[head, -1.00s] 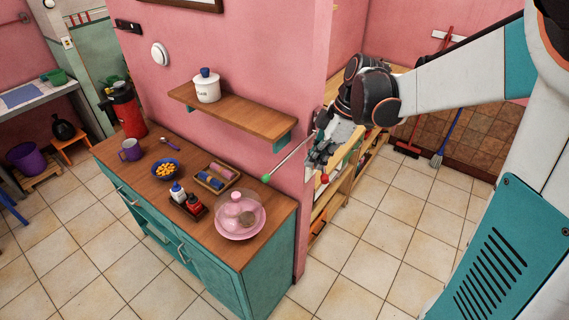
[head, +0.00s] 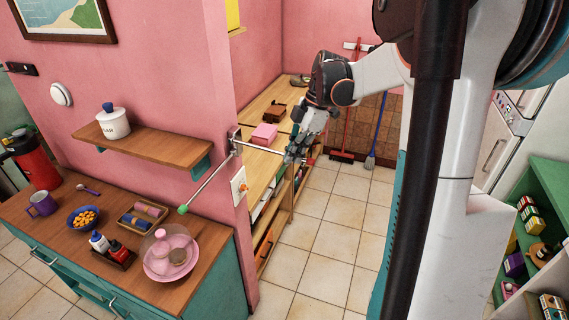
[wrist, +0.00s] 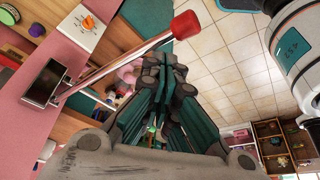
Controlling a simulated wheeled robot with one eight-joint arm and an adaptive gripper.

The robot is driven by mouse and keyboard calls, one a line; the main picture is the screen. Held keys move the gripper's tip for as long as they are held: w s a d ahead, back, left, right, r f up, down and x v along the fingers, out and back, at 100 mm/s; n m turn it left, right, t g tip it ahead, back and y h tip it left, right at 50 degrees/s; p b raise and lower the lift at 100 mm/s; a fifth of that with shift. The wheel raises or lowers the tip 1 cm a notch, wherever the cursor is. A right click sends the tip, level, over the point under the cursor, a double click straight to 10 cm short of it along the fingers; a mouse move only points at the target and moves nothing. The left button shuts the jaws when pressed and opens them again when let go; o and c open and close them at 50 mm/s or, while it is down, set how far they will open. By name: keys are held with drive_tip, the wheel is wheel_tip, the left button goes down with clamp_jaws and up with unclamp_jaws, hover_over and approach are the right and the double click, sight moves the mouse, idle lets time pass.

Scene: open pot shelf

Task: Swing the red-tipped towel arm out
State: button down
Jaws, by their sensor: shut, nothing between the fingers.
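The towel rail's bracket (head: 234,140) is on the end of the pink wall; it also shows in the wrist view (wrist: 45,82). The red-tipped towel arm (head: 262,149) reaches right from it, its red tip (head: 310,161) beside my gripper. In the wrist view the red tip (wrist: 186,25) lies just beyond my fingers. A second arm with a green tip (head: 183,209) points to the lower left, over the counter. My gripper (head: 294,157), also in the wrist view (wrist: 165,68), is shut and empty, close to the red-tipped arm's outer part. I cannot tell whether they touch.
A wooden shelf (head: 150,146) with a white canister and a counter (head: 65,215) with a pink domed dish stand left of the rail. A wooden shelf unit (head: 262,163) is behind. Tiled floor (head: 325,235) is free in front.

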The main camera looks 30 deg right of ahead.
drive_tip(key=shift+w+d, duration=0.3)
drive_tip(key=shift+d, duration=0.25)
drive_tip(key=shift+w+d, duration=0.3)
drive_tip(key=shift+d, duration=0.2)
drive_tip(key=shift+r, duration=0.1)
